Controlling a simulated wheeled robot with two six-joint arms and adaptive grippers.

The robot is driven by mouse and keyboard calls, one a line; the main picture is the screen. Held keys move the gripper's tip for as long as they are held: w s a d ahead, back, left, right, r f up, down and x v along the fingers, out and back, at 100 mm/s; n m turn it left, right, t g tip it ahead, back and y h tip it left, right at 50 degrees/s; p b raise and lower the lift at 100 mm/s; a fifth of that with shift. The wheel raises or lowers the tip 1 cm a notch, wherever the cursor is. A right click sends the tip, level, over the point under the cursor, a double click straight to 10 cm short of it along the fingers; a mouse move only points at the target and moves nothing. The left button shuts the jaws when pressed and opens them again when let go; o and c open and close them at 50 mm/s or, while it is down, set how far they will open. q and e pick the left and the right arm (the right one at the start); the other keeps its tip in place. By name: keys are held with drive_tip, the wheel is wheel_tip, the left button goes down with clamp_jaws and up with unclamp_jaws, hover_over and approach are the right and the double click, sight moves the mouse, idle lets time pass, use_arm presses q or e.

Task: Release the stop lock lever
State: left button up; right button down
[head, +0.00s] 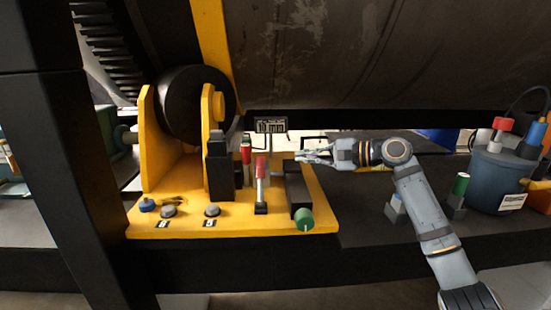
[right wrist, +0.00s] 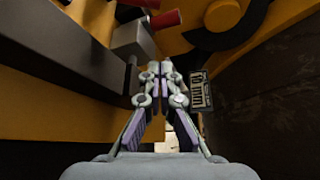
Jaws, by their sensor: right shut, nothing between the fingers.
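Two red-handled levers stand on the yellow base plate (head: 170,222) in the head view. The front lever (head: 261,168) rises from a small black foot, and the rear lever (head: 246,154) is just behind and left of it. I cannot tell which is the stop lock lever. My right gripper (head: 303,156) is shut and empty, reaching in from the right, apart from the levers and near the black block with a green knob (head: 303,219). In the right wrist view, the closed fingers (right wrist: 160,72) point toward a grey block (right wrist: 130,38) and a red handle (right wrist: 165,19). My left gripper is not in view.
A black roller (head: 195,108) sits in a yellow bracket, below a large dark drum (head: 330,55). A small sign (head: 271,125) hangs behind the levers. A dark post is at left.

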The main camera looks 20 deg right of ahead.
sight(260, 179)
drive_tip(key=shift+w+a+r+p, duration=0.2)
drive_tip(key=shift+a+p, duration=0.1)
drive_tip(key=shift+a, duration=0.1)
drive_tip(key=p+x, duration=0.4)
drive_tip(key=x, duration=0.5)
drive_tip(key=shift+d+r, duration=0.1)
drive_tip(key=s+a+p, duration=0.1)
drive_tip(key=s+r+p, duration=0.1)
drive_tip(key=s, duration=0.1)
drive_tip(key=shift+a, duration=0.4)
drive_tip(key=shift+w+f, duration=0.1)
